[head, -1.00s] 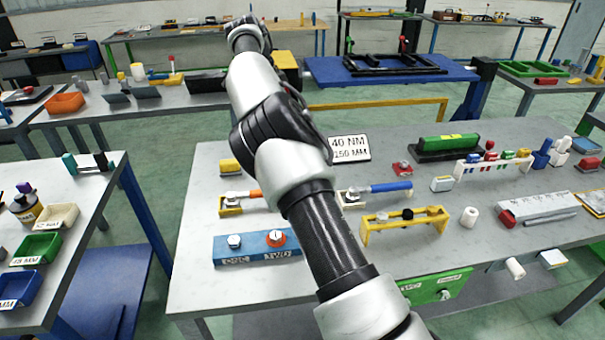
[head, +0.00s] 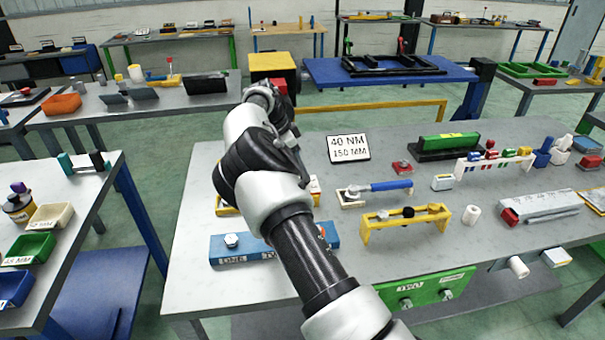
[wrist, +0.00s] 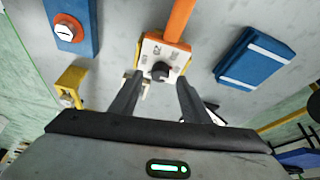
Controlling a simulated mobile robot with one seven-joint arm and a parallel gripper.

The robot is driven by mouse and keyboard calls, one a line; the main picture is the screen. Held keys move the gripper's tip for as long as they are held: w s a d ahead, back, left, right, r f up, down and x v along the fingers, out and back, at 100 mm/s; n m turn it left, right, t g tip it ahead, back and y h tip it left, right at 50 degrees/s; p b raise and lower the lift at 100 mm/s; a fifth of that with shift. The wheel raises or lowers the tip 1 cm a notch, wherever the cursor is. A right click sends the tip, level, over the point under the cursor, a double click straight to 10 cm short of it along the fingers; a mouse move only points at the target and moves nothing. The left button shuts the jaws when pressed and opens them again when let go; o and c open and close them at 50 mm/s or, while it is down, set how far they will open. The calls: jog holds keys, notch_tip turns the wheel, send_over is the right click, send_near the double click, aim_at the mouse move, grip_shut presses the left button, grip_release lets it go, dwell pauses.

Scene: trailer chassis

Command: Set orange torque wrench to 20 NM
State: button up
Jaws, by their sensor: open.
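In the wrist view the orange torque wrench (wrist: 178,25) shows its orange handle and a white, marked dial face with a dark knob (wrist: 160,70). The marks are too small to read surely. My gripper (wrist: 159,78) is open, with one finger on each side near the knob; I cannot tell whether they touch it. In the head view my arm hides the gripper and the orange wrench. Part of a yellow holder (head: 226,210) shows left of the arm. A sign (head: 349,148) reads 40 NM and 150 MM.
A blue block (head: 228,252) with knobs lies near the table's front; its orange knob (wrist: 68,29) shows in the wrist view. A blue-handled wrench (head: 388,186) and a yellow stand (head: 405,222) are to the right. A blue, white-striped box (wrist: 252,60) is near the gripper.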

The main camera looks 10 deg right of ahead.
jog(key=shift+x, duration=1.15)
jog(key=c, duration=1)
jog(key=shift+c, duration=0.2)
